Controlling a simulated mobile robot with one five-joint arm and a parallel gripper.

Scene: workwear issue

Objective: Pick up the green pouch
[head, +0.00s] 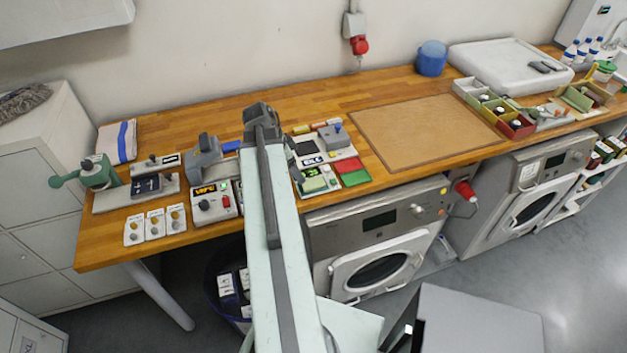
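A flat green piece (355,178) lies on the wooden bench near its front edge, just in front of a flat red piece. A smaller pale green item (313,185) lies to its left. I cannot tell for sure which of these is the green pouch. My gripper (262,118) is the dark end of my raised arm, seen from behind and above the bench, to the left of both green items in the picture. Its fingers are not clear, and my arm hides part of the bench behind it.
Small devices crowd the bench (222,125) on both sides of my arm. A brown board (425,132) lies bare to the right. A blue tub (431,58) and a divided bin (492,106) stand farther right. Washing machines (375,240) stand below the bench.

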